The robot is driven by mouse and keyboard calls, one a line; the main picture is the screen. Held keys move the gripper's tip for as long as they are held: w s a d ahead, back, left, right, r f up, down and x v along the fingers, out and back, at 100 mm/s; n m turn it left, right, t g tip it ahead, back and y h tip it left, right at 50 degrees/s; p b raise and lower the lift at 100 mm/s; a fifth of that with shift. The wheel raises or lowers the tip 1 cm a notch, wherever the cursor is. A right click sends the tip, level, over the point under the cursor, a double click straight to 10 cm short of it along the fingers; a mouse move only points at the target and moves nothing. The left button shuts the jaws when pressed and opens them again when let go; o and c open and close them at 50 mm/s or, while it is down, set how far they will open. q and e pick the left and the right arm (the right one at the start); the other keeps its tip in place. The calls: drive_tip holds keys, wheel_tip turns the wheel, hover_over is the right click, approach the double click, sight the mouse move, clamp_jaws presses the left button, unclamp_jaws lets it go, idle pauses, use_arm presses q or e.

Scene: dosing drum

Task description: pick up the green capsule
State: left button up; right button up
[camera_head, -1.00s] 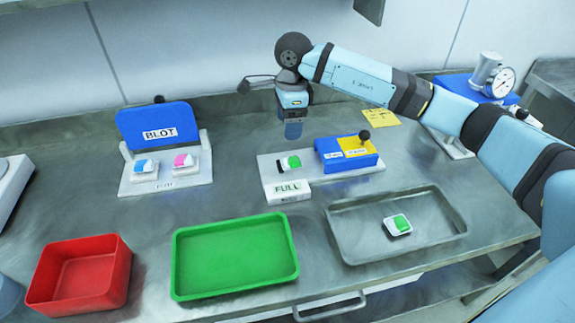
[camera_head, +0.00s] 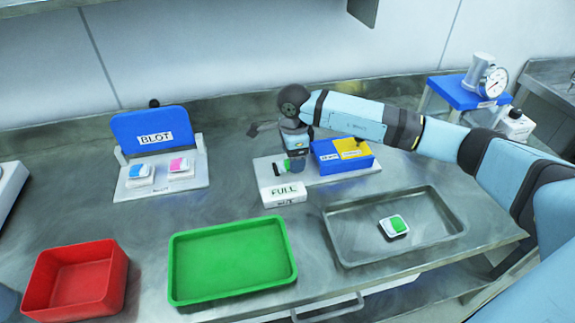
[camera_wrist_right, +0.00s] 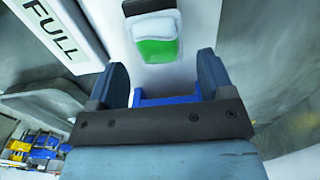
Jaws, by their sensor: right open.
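A green and white capsule (camera_head: 282,167) sits on the white plate of the station marked FULL, partly hidden by my right gripper. My right gripper (camera_head: 296,164) hangs just above and beside it, pointing down. In the right wrist view the capsule (camera_wrist_right: 157,50) lies just beyond the gap between the two spread fingers (camera_wrist_right: 163,80), not between them. The gripper is open and empty. A second green and white capsule (camera_head: 394,227) lies in the grey metal tray (camera_head: 345,256). My left gripper is not in view.
A blue box with a yellow top (camera_head: 340,155) stands close to the right of the gripper. The FULL block (camera_head: 284,194) is in front. A green tray (camera_head: 232,262), a red bin (camera_head: 75,280) and the BLOT stand (camera_head: 155,138) with two capsules are further left.

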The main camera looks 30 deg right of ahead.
wheel_tip(320, 180, down, 2)
drive_tip(key=shift+f, duration=0.1)
drive_tip(key=c, duration=1)
